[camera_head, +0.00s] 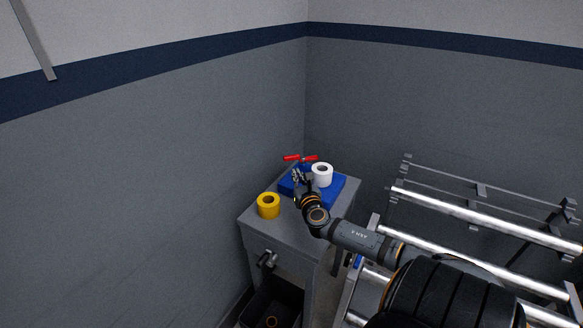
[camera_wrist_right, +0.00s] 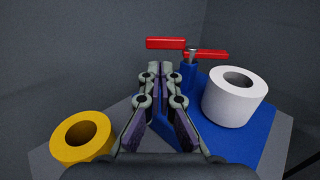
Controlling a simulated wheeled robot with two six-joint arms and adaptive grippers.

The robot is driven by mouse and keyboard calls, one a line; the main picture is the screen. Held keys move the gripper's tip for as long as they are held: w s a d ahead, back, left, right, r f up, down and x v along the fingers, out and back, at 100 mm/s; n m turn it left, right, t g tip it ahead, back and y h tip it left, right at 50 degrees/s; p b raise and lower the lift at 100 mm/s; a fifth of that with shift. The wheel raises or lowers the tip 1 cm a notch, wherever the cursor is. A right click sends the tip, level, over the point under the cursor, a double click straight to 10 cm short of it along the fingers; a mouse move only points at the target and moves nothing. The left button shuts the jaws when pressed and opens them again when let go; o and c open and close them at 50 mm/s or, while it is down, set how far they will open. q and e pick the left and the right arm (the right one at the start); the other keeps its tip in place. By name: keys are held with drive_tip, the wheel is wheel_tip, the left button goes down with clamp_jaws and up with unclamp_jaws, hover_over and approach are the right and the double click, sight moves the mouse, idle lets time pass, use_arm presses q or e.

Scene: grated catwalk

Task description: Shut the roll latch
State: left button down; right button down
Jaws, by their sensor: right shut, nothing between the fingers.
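The latch has a red handle (camera_head: 301,158) in two arms around a small metal pivot, on top of a blue post. In the right wrist view the red handle (camera_wrist_right: 168,43) stands just beyond my fingertips, a little to the right. The post rises from a blue base (camera_head: 326,192). A white roll (camera_head: 321,175) sits on the base, right of the post; it also shows in the right wrist view (camera_wrist_right: 235,97). My right gripper (camera_head: 297,176) is shut and empty, pointing at the post and hiding part of it. I cannot tell if it touches. My left gripper is out of view.
A yellow roll (camera_head: 268,206) stands on the grey cabinet top (camera_head: 284,229), left of the blue base. Grey walls meet behind the cabinet. Metal rails (camera_head: 485,218) lie to the right. A dark bin (camera_head: 270,306) is below the cabinet.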

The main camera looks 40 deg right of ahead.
sight(286, 160)
drive_tip(key=x, duration=0.6)
drive_tip(key=shift+w+d+r, duration=0.1)
drive_tip(key=shift+w+r, duration=0.05)
drive_tip(key=shift+w, duration=0.05)
drive_tip(key=shift+r, duration=0.1)
drive_tip(key=shift+w+m+g+h, duration=0.35)
drive_tip(key=shift+m+g+h, duration=0.3)
drive_tip(key=shift+h, duration=0.25)
drive_tip(key=shift+w+m+g+h, duration=0.45)
drive_tip(key=shift+m+g+h, duration=0.2)
drive_tip(key=shift+m+h, duration=0.25)
drive_tip(key=w+m+g+h+b, duration=0.1)
drive_tip(key=g, duration=0.1)
drive_tip(key=w+m+g+h+b, duration=0.1)
drive_tip(key=m+g+h, duration=0.1)
drive_tip(key=shift+d+f, duration=0.15)
drive_tip(key=shift+f, duration=0.05)
drive_tip(key=shift+d+g+b, duration=0.15)
drive_tip(key=shift+g+b, duration=0.15)
drive_tip(key=shift+b, duration=0.15)
drive_tip(key=shift+w+d+r, duration=0.15)
drive_tip(key=shift+w+d, duration=0.25)
drive_tip(key=shift+w, duration=0.2)
drive_tip(key=shift+b, duration=0.3)
